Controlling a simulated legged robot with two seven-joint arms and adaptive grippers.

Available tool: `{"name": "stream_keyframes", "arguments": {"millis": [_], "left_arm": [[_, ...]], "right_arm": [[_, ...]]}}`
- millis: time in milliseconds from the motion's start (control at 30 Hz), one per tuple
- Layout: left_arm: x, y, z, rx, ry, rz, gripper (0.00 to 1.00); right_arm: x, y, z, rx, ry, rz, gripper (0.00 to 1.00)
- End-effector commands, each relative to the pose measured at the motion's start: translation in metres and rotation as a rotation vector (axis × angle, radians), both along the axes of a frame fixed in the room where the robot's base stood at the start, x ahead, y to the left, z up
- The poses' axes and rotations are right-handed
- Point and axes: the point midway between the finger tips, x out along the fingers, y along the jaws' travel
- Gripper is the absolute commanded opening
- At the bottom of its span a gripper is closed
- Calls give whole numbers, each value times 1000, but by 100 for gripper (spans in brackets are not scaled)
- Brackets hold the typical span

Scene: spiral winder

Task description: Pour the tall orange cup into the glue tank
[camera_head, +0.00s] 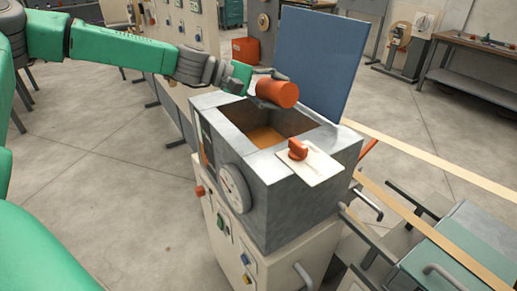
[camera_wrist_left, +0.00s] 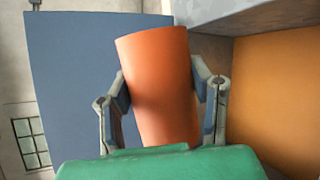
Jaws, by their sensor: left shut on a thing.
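The tall orange cup (camera_head: 278,92) is tipped onto its side above the opening of the glue tank (camera_head: 283,187). My left gripper (camera_head: 262,80) is shut on the cup and holds it over the back part of the opening. In the left wrist view the cup (camera_wrist_left: 160,85) sits between the two fingers of the gripper (camera_wrist_left: 162,95). The tank is a grey box with orange-brown glue (camera_head: 262,136) visible inside. I cannot see into the cup or any stream leaving it. My right gripper is not in view.
The tank's blue lid (camera_head: 322,62) stands open behind the opening. An orange knob (camera_head: 298,149) on a pale plate sits on the tank's front right top. A round dial (camera_head: 234,188) is on its side. Pale rails (camera_head: 440,165) run off to the right. Open floor lies left.

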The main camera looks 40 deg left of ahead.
Motion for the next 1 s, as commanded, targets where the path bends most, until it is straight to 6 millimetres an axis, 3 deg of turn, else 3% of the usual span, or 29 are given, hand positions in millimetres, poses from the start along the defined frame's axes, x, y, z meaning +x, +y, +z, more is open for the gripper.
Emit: {"name": "stream_keyframes", "arguments": {"millis": [367,633,1000], "left_arm": [[0,5,-2,2,-3,-1,13],[-7,-4,-13,290,-121,-2,13],[-7,-8,-12,363,-152,-2,13]], "right_arm": [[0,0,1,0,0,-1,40],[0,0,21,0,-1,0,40],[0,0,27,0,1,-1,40]]}}
